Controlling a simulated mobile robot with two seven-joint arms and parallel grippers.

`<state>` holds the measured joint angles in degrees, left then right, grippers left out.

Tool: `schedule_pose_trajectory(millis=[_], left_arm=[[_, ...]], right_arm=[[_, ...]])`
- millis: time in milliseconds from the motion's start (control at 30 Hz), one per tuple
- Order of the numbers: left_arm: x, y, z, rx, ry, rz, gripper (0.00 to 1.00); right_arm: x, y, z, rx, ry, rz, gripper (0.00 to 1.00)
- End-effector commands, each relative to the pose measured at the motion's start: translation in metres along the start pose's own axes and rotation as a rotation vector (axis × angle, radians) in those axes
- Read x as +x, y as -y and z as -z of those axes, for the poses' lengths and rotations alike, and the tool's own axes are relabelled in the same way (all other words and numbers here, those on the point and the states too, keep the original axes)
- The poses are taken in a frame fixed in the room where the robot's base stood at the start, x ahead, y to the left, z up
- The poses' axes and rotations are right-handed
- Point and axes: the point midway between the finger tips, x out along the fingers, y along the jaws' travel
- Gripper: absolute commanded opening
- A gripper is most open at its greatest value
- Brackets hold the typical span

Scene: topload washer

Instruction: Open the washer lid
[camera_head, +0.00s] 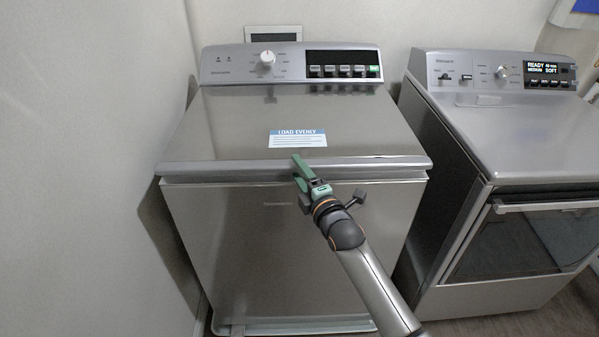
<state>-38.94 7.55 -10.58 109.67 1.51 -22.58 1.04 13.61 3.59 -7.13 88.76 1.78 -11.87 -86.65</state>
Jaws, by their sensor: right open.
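The washer (270,245) is a silver topload machine standing left of centre. Its lid (220,125) is down, with a blue and white "LOAD EVENLY" label on it and a raised lip along the front edge. My right gripper (303,178) has green fingers and is at the middle of the lid's front edge, just below the label. It is open and holds nothing that I can see. I cannot tell whether the fingers touch the lip. My right arm comes in from the lower right. My left gripper is not in view.
The washer's control panel (290,64) with a knob and buttons stands behind the lid. A second silver machine (515,130) with a lit display and front door stands to the right, across a narrow gap. A white wall (80,150) is close on the left.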

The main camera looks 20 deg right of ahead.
Motion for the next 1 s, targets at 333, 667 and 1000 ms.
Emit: schedule_pose_trajectory(millis=[333, 667, 1000], left_arm=[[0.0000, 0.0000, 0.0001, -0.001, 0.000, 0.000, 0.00], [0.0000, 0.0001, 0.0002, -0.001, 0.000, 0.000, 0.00], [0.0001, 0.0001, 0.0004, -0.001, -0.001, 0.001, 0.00]], right_arm=[[-0.0002, -0.0002, 0.0001, 0.001, 0.000, 0.000, 0.36], [-0.0003, -0.0002, 0.0001, 0.001, 0.000, 0.000, 0.00], [-0.0004, -0.0001, 0.0001, 0.001, 0.000, 0.000, 0.00]])
